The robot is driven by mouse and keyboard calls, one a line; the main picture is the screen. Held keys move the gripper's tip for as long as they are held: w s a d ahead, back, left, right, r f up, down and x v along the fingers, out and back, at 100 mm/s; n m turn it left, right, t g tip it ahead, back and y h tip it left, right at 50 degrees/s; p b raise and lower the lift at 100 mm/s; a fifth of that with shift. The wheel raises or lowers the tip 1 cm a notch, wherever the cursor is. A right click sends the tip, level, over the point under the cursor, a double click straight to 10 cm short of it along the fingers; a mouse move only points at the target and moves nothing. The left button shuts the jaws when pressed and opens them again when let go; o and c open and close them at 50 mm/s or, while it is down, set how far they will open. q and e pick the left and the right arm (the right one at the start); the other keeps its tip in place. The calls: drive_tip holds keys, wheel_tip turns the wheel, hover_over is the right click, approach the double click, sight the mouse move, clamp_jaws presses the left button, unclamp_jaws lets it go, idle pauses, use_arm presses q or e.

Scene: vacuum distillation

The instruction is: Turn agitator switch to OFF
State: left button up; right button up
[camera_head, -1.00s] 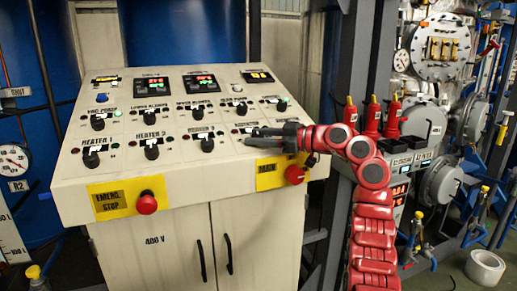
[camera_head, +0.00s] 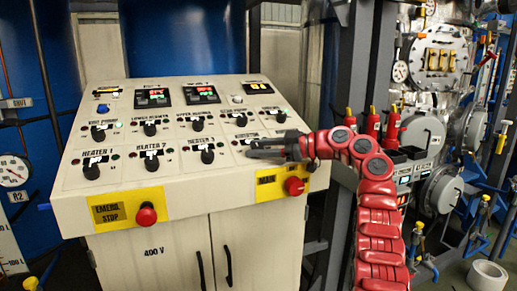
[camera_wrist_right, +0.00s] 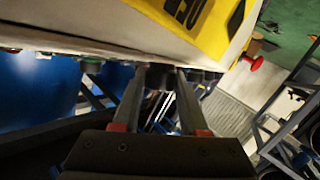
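My right gripper (camera_head: 252,149) comes in from the right, low over the right end of the panel's lower knob row. In the right wrist view its two fingers (camera_wrist_right: 157,85) are apart, with a dark knob-like shape (camera_wrist_right: 160,74) near the tips. I cannot tell whether they touch it. The HEATER 3 knob (camera_head: 208,156) is just left of the gripper. My left gripper is not clearly in view.
The sloped control panel (camera_head: 130,172) carries several black knobs. A red EMERG. STOP button (camera_head: 146,215) and a red MAIN knob (camera_head: 294,186) stand out at its front edge, the latter close below my right arm. Red-topped bottles (camera_head: 372,122) stand to the right.

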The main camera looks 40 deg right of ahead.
drive_tip(key=o, duration=0.5)
drive_tip(key=shift+c, duration=0.2)
drive_tip(key=v, duration=1.7)
drive_tip(key=shift+b, duration=0.4)
drive_tip(key=shift+s+d, duration=0.1)
drive_tip(key=shift+d, duration=0.05)
